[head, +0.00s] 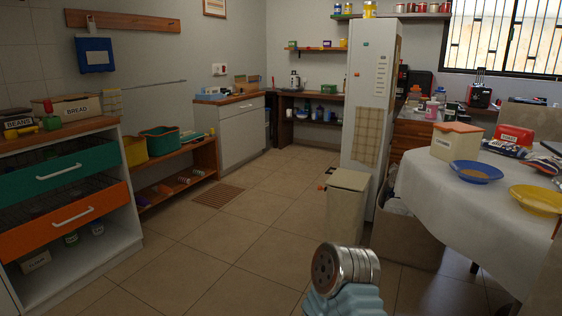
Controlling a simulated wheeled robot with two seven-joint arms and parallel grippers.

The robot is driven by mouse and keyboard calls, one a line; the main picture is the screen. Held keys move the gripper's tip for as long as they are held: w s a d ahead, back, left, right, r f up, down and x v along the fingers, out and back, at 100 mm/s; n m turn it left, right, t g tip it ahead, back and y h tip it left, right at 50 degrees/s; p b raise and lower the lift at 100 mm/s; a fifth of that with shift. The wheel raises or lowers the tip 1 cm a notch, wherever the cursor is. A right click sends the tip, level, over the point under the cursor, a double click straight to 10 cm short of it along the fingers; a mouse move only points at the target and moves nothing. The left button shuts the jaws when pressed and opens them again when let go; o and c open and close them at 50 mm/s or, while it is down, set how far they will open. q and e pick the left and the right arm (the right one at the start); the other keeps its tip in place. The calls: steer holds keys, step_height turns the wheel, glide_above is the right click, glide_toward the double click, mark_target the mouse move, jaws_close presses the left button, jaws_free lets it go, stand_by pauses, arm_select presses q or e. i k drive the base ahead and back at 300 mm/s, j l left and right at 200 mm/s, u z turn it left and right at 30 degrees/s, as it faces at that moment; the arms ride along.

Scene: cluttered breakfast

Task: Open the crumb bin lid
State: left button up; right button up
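A tall beige bin (346,210) stands on the tiled floor, left of the table and in front of the white fridge. Its flat lid (349,180) looks shut. Its inside is hidden. A cream box (456,146) with an orange lid stands on the white-clothed table. Its lid is shut and its small label is too small to read. A part of my own arm, with a round metal end, rises at the bottom centre, in front of and below the bin. No gripper fingers show in the head view.
The white-clothed table (451,207) on the right bears a blue plate (472,172) and a yellow plate (540,200). The fridge (371,110) stands behind the bin. An open carton (404,238) is beside it. The tiled floor (230,245) to the left is clear.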

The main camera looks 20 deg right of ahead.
mark_target(457, 126)
steer(key=i+l+z, duration=0.2)
steer(key=i+z, duration=0.65)
steer(key=i+j+z, duration=0.15)
steer(key=i+z, duration=0.25)
steer(key=i, duration=0.2)
